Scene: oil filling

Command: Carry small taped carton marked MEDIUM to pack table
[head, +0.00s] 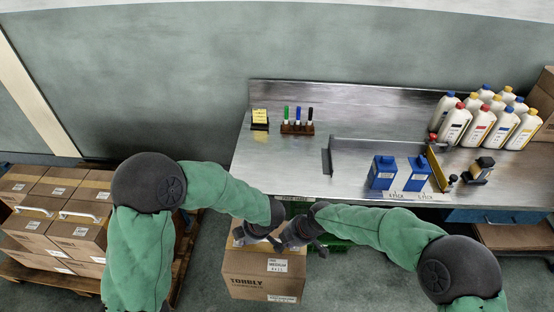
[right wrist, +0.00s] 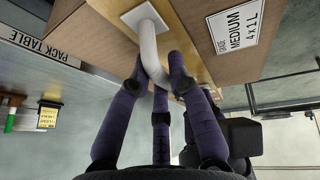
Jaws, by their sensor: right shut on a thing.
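The taped brown carton marked MEDIUM (head: 262,281) is in front of the pack table (head: 215,187), upright and close to its front edge; whether it touches the floor is unclear. In the right wrist view, its MEDIUM label (right wrist: 235,26) and white strap handle (right wrist: 152,50) show. My right gripper (head: 290,238) is shut on that handle, and its fingers (right wrist: 158,75) wrap it in the right wrist view. My left gripper (head: 258,234) is at the carton's top left; its fingers are too small and covered to read. The table's name sign (right wrist: 38,46) shows at the left.
Several cartons (head: 75,222) with white handles stand on a wooden pallet at the left. On the table are blue packs (head: 382,172), several white bottles (head: 478,125), a marker stand (head: 298,129) and yellow notes (head: 260,118). The tabletop's left front is clear.

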